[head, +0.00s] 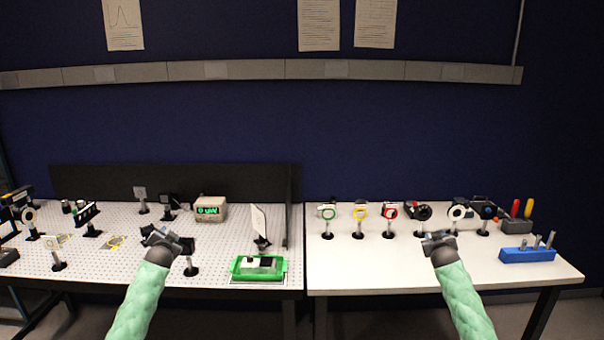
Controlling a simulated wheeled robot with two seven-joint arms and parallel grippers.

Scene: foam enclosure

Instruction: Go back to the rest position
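My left gripper (165,236) is over the front part of the perforated optical table (215,262), close to a black post mount (190,257) in the picture. My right gripper (438,240) is over the front part of the plain white table (375,275). Both arms, in pale green sleeves, reach in from the bottom edge. Both grippers are small and dark here, so their finger opening cannot be made out. I see nothing held in either one.
A meter (210,208) stands farther back. Several mounted optics, such as a yellow one (360,212), line the white table. A blue block (527,255) sits right.

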